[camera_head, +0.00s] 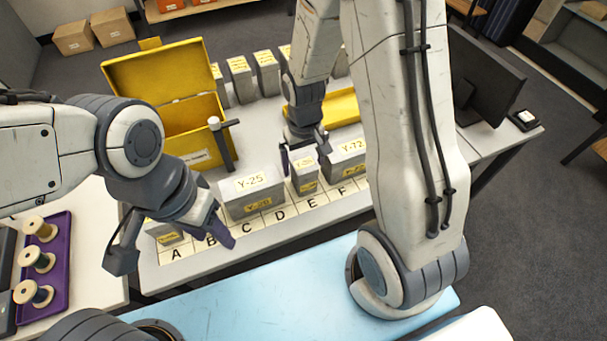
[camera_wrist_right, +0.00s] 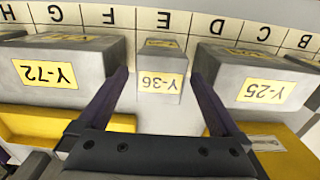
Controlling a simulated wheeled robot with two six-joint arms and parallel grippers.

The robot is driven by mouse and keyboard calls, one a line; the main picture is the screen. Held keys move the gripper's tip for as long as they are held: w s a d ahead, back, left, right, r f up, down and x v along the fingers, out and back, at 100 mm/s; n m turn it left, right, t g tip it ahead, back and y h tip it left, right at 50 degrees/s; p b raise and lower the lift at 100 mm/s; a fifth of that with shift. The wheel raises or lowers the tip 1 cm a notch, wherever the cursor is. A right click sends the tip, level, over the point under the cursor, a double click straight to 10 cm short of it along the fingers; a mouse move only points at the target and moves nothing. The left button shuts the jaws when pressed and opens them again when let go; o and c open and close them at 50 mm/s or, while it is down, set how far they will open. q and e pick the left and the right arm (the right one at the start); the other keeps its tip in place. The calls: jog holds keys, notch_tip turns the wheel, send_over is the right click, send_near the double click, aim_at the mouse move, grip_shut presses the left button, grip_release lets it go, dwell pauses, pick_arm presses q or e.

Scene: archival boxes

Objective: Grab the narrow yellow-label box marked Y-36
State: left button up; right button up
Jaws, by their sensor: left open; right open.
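The narrow grey box Y-36 (camera_head: 305,173) with yellow labels stands behind letter E, between the wider boxes Y-25 (camera_head: 252,192) and Y-72 (camera_head: 347,157). In the right wrist view, Y-36 (camera_wrist_right: 162,72) appears upside down between the two fingers. My right gripper (camera_head: 304,150) is open, just behind and above Y-36; whether its fingers touch the box cannot be told. In the right wrist view the gripper (camera_wrist_right: 160,88) has a finger on each side of the box. My left gripper (camera_head: 178,252) is open and empty above the front left of the table, near letters A and B.
Y-25 (camera_wrist_right: 255,85) and Y-72 (camera_wrist_right: 65,75) flank Y-36 closely. An open yellow box (camera_head: 185,120) stands at the back left, with several grey boxes (camera_head: 240,80) behind. A purple tray (camera_head: 62,235) with spools is at the left, a monitor (camera_head: 485,75) at the right.

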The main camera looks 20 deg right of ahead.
notch_tip(320, 180, down, 8)
jog(key=shift+r, duration=0.2)
dwell(0.3)
grip_shut()
jog(key=shift+r, duration=0.1)
